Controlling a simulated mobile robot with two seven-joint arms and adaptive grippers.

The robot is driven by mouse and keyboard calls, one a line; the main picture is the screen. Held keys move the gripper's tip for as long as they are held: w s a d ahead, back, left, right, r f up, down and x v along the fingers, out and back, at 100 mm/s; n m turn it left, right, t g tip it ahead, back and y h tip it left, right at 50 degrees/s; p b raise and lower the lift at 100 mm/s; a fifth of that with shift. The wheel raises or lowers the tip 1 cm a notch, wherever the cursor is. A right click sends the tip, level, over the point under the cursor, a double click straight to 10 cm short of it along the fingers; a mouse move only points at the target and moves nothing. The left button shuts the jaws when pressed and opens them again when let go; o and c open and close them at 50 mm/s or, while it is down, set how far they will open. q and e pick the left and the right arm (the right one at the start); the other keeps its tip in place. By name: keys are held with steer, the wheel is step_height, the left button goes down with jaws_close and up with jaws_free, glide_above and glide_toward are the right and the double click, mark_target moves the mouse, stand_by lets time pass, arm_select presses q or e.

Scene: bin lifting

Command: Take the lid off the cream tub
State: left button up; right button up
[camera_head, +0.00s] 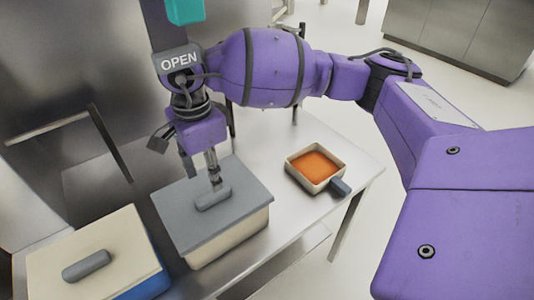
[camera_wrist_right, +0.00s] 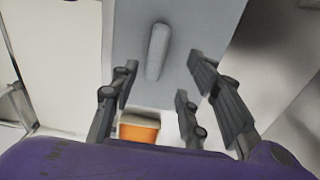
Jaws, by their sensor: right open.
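The cream tub (camera_head: 236,241) stands on the metal table with its grey lid (camera_head: 178,218) on top. A grey bar handle (camera_head: 213,198) lies in the middle of the lid. In the right wrist view the lid (camera_wrist_right: 205,25) and its handle (camera_wrist_right: 157,50) lie beyond the spread fingers, with the handle lined up between them. My right gripper (camera_head: 190,165) is open and empty, over the lid near the handle; I cannot tell whether a finger touches it. My left gripper is not in view.
A blue tub (camera_head: 147,287) with a cream lid (camera_head: 48,262) stands to the left. A small cream pan (camera_head: 336,163) with orange contents stands to the right. The table (camera_head: 357,168) is bare around the pan. A metal wall and rail are behind on the left.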

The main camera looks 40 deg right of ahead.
mark_target(213, 194)
steer(key=f, duration=0.6)
steer(key=shift+s+a+p, duration=0.1)
steer(key=shift+s+p, duration=0.2)
steer(key=shift+p, duration=0.1)
steer(key=shift+r, duration=0.1)
jaws_close()
